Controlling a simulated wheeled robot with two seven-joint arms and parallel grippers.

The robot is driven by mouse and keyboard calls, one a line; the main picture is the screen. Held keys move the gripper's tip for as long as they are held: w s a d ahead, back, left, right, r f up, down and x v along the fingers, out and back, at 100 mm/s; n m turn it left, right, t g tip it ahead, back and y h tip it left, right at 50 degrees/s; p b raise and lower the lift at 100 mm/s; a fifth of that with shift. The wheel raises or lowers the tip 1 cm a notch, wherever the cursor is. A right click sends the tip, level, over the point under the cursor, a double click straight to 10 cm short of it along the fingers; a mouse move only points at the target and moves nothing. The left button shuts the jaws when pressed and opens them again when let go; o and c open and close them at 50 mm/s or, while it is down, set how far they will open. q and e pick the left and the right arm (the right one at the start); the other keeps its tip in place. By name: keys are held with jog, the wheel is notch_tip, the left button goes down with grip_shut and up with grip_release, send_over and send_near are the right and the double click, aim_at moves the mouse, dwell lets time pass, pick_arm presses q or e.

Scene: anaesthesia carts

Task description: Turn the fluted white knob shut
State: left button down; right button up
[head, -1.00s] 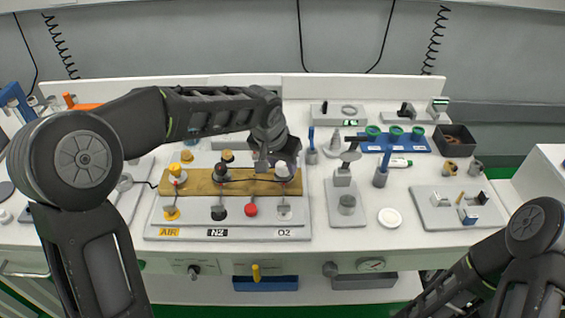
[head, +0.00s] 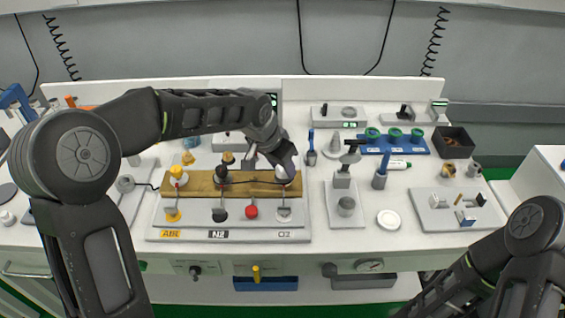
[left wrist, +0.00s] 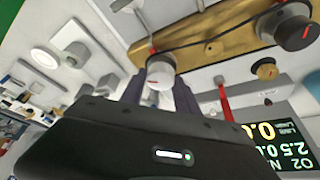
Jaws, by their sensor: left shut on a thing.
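The fluted white knob (head: 283,174) sits at the right end of the brown bar (head: 233,189), above the O2 label. It also shows in the left wrist view (left wrist: 160,74), with a red mark on its face. My left gripper (head: 287,163) comes down on the knob from behind and is shut on it. In the left wrist view its fingers (left wrist: 160,92) stand on either side of the knob and partly hide it. My right arm shows at the lower right of the head view, but its gripper is out of sight.
On the same bar are a black knob (head: 221,174) and a yellow-topped knob (head: 177,172), with a dark cord along it. A lit display (left wrist: 285,135) shows in the left wrist view. A stand (head: 345,206) is close on the right.

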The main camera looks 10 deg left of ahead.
pick_arm(q)
jog(key=m+h+p, duration=0.1)
jog(key=m, duration=0.1)
jog(key=shift+w+a+r+m+g, duration=0.1)
jog(key=shift+m+g, duration=0.2)
jog(key=m, duration=0.2)
jog(key=shift+m+g+h, duration=0.4)
jog(key=m+g, duration=0.1)
jog(key=m, duration=0.2)
jog(key=shift+w+m+h+p, duration=0.1)
jog(key=shift+m+h+p, duration=0.2)
jog(key=shift+p, duration=0.1)
jog(key=shift+m+g, duration=0.8)
jog(key=shift+m, duration=1)
jog(key=c, duration=0.9)
grip_release()
jog(key=shift+a, duration=0.1)
jog(key=v, duration=0.7)
jog(key=shift+r+b, duration=0.3)
jog(key=shift+b, duration=0.15)
